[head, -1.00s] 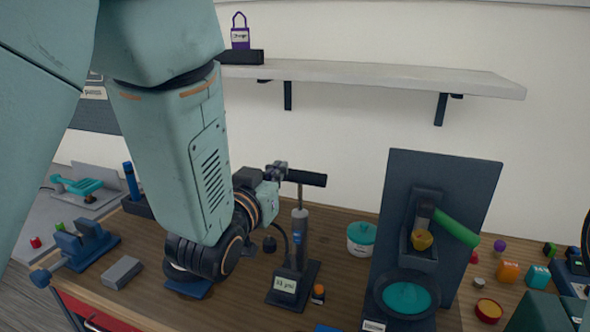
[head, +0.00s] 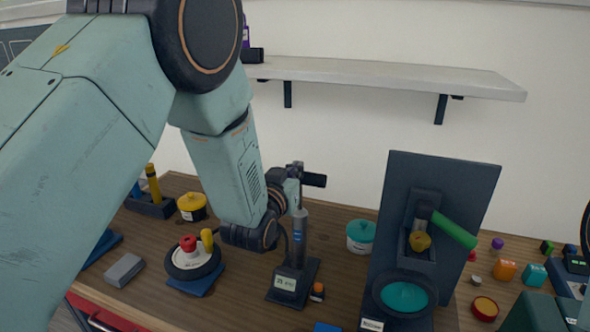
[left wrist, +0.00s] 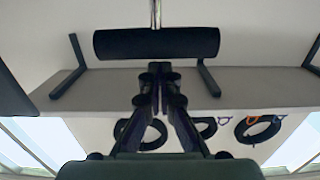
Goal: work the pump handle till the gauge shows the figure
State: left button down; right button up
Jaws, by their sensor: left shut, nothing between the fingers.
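The floor pump (head: 300,230) stands upright on the bench with its black crossbar handle (head: 315,180) at the top. The handle also shows in the left wrist view (left wrist: 156,43), with its metal rod behind it. The gauge (head: 286,283) is at the pump's base; its figure is too small to read surely. My left gripper (head: 295,170) is at the handle and hides its left part. In the left wrist view the fingertips (left wrist: 160,72) are together, empty, just below the handle; I cannot tell whether they touch it. My right gripper is not in view.
A small orange-capped bottle (head: 317,291) stands right of the pump base. A teal-lidded pot (head: 360,236) and a dark upright panel (head: 440,190) are farther right. A shelf (head: 390,75) hangs above.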

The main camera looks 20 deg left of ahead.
pick_arm(q)
notch_tip(320, 180, down, 9)
jog(key=b, duration=0.6)
jog(key=shift+s+r, duration=0.15)
jog(key=shift+s, duration=0.15)
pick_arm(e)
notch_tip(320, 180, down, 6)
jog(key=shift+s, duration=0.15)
pick_arm(q)
jog(key=shift+r, duration=0.1)
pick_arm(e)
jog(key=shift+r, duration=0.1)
